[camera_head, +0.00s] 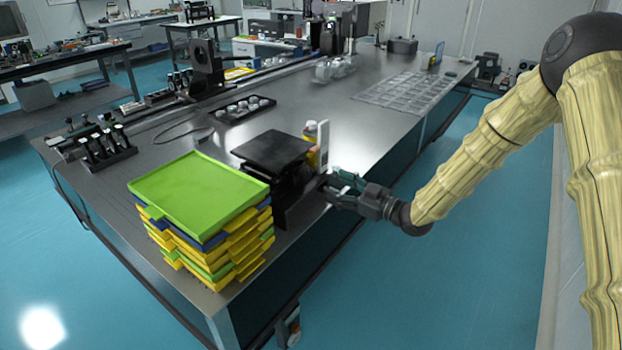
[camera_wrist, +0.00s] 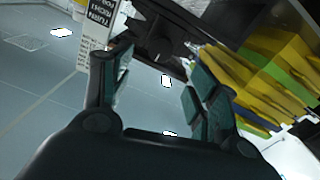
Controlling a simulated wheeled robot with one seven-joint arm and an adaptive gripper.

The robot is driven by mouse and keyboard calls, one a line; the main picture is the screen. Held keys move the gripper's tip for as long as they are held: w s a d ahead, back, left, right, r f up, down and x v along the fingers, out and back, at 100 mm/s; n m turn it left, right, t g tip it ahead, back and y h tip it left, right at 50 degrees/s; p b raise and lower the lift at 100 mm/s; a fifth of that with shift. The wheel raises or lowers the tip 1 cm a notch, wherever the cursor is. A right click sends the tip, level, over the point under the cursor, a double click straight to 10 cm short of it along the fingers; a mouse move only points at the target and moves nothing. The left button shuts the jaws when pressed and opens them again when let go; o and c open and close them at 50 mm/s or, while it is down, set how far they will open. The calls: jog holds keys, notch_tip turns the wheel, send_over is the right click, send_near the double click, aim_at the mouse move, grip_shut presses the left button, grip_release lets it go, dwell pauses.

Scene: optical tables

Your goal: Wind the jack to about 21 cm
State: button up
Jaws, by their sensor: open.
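The jack (camera_head: 272,155) is black, with a flat square top plate, and stands near the front edge of the steel table, right of a tray stack. My gripper (camera_head: 336,185) is at its right side. In the wrist view, my gripper (camera_wrist: 158,75) is open, with nothing between its fingers. A dark knob (camera_wrist: 160,44) of the jack lies just beyond the fingertips, roughly between them; I cannot tell whether they touch it. An upright white scale (camera_head: 322,147) stands beside the jack; a white strip with printed text shows in the wrist view (camera_wrist: 101,20). I cannot read a height.
A stack of green, blue and yellow trays (camera_head: 200,195) stands close to the jack's left; it also shows in the wrist view (camera_wrist: 265,70). A yellowish bottle (camera_head: 311,157) is behind the jack. A black tray with white pieces (camera_head: 242,108) lies farther back. Floor is open right of the table.

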aim_at(309, 175)
jog(key=p+x, duration=0.2)
jog(key=x, duration=0.8)
jog(key=c, duration=1)
